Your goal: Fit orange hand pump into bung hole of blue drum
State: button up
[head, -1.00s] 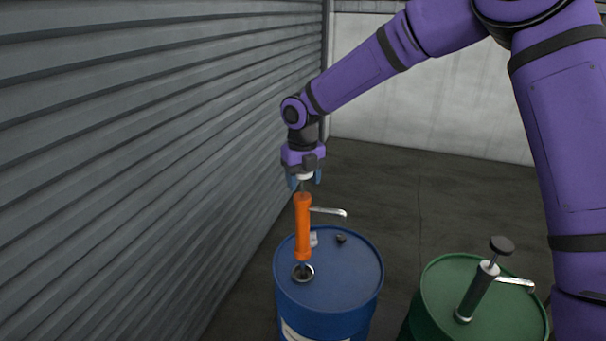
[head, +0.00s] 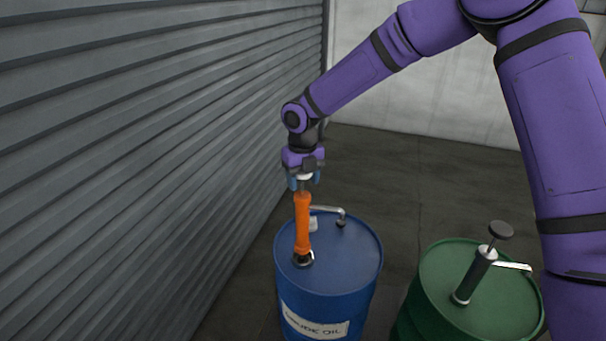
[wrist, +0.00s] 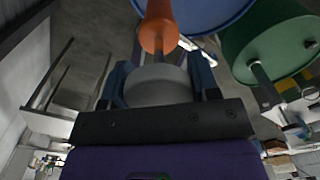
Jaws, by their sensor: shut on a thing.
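The orange hand pump (head: 303,222) stands nearly upright over the blue drum (head: 345,262). Its lower end meets the ringed bung hole (head: 304,260) at the near left of the drum top. How deep it sits is hidden. Its silver spout points right across the lid. My gripper (head: 304,182) is above the pump, shut on its pale top knob. In the wrist view the blue fingers flank this knob (wrist: 157,85), with the orange body (wrist: 157,28) beyond it and the blue drum's rim (wrist: 205,20) behind.
A green drum (head: 500,318) with a dark pump (head: 475,275) stands at the right, a gap from the blue drum. A ribbed grey wall (head: 150,150) runs close along the left. Open floor (head: 430,180) lies behind the drums. A small dark cap sits on the blue lid.

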aim_at(303, 195)
jog(key=shift+f, duration=0.65)
jog(key=shift+f, duration=2.1)
dwell(1.5)
jog(key=o, duration=0.9)
notch_tip(303, 195, up, 11)
jog(key=shift+f, duration=0.15)
